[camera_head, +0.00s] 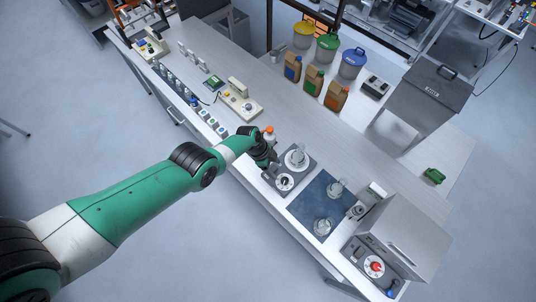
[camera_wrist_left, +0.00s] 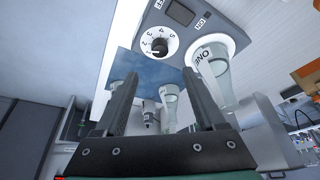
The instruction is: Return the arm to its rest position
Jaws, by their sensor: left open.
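My left arm (camera_head: 150,190), green and white, reaches in from the left over the long bench (camera_head: 255,85). Its gripper (camera_head: 268,158) is beside the stirrer-like device with a dial (camera_head: 285,184). In the left wrist view, the gripper (camera_wrist_left: 160,85) shows two dark fingers spread apart with nothing held between them. A glass flask marked ONE (camera_wrist_left: 212,72) stands on the device (camera_wrist_left: 205,18), past the right finger. In the head view the flask (camera_head: 297,157) is just right of the gripper. My right gripper is not in view.
An orange-capped bottle (camera_head: 268,131) is close behind the gripper. A blue mat (camera_head: 309,200) with glass flasks (camera_head: 322,226) lies to the right, before a grey box-like machine (camera_head: 400,235). Brown containers (camera_head: 313,80) and lidded buckets (camera_head: 327,46) stand at the back. Open floor lies in front.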

